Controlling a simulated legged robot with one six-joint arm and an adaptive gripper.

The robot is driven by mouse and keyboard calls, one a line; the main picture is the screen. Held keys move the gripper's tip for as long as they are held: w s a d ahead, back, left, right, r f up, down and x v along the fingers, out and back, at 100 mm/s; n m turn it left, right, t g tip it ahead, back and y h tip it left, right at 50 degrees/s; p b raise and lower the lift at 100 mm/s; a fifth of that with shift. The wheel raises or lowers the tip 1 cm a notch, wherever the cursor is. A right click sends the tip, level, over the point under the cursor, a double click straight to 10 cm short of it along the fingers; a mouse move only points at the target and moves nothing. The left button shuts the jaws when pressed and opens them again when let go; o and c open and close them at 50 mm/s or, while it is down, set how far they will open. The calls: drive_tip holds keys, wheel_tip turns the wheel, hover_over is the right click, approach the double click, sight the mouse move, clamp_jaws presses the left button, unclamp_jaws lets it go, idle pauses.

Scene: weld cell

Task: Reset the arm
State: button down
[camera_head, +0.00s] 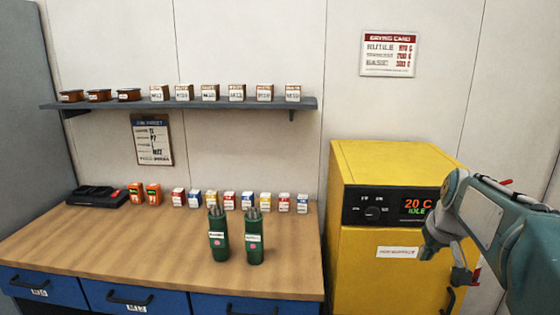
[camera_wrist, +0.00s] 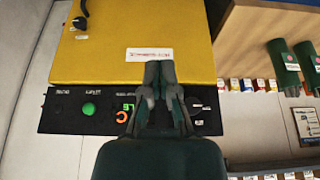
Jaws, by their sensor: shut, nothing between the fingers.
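My arm (camera_head: 515,235) reaches in from the right in the head view, bent in front of the yellow oven. My gripper (camera_wrist: 160,90) shows in the wrist view with its fingers together and nothing between them. I cannot tell whether the gripper touches the oven.
A wooden bench (camera_head: 150,250) with blue drawers stands left of the oven. Two green canisters (camera_head: 218,235) stand on it, with small boxes, two orange units and a black charger behind. A wall shelf (camera_head: 190,103) holds labelled boxes and brown bowls. The bench front is clear.

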drive_tip(key=s+a+f, duration=0.2)
drive_tip(key=s+a, duration=0.6)
drive_tip(key=s, duration=0.2)
drive_tip(key=s+a+f+t, duration=0.1)
drive_tip(key=s+a+f, duration=0.2)
drive_tip(key=s+a, duration=0.5)
drive_tip(key=s, duration=0.3)
drive_tip(key=shift+s, duration=0.3)
drive_tip(key=c, duration=1.3)
unclamp_jaws()
drive_tip(key=shift+a, duration=0.1)
drive_tip(key=shift+c, duration=0.2)
